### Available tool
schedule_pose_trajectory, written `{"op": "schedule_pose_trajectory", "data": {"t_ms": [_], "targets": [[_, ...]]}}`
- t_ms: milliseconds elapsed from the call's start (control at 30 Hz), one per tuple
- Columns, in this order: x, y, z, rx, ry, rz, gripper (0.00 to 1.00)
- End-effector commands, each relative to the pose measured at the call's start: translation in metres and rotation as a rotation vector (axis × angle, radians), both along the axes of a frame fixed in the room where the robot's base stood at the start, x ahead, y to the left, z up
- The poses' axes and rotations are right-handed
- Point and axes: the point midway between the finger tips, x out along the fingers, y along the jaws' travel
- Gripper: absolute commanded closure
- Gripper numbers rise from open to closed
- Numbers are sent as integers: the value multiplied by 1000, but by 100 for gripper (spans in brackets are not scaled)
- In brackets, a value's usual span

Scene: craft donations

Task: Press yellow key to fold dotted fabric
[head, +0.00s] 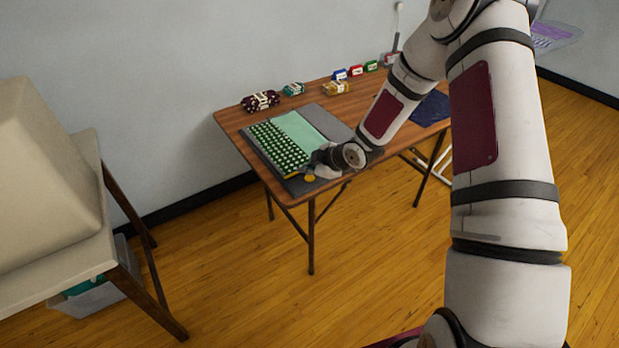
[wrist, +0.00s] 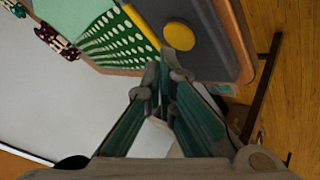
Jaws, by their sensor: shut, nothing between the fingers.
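The dotted fabric (head: 276,146) is green with white dots and lies on a dark grey folding board (head: 333,124) on the table. A plain mint-green panel (head: 301,132) lies beside it. In the wrist view the dotted fabric (wrist: 112,38) has a yellow strip (wrist: 141,27) along one edge. The round yellow key (wrist: 179,36) sits on the grey board beside that strip; it also shows in the head view (head: 310,178). My gripper (wrist: 165,62) is shut and empty, its tips close to the key. I cannot tell whether they touch it. In the head view my wrist partly hides the board's near corner.
The wooden table (head: 353,95) holds dark dotted and teal bundles (head: 261,101) at the back left, several small coloured packs (head: 356,71), and a dark blue cloth (head: 430,108) at right. A beige box (head: 40,180) stands on a side table at left.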

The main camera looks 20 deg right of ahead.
Motion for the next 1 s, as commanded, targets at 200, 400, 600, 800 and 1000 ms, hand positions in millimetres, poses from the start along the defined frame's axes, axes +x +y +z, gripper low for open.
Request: {"op": "schedule_pose_trajectory", "data": {"t_ms": [200, 400, 600, 800, 1000], "targets": [[0, 0, 0, 0, 0, 0, 100], [0, 0, 0, 0, 0, 0, 100], [0, 0, 0, 0, 0, 0, 100], [0, 0, -4, 0, 1, 1, 100], [0, 0, -9, 0, 1, 1, 100]]}}
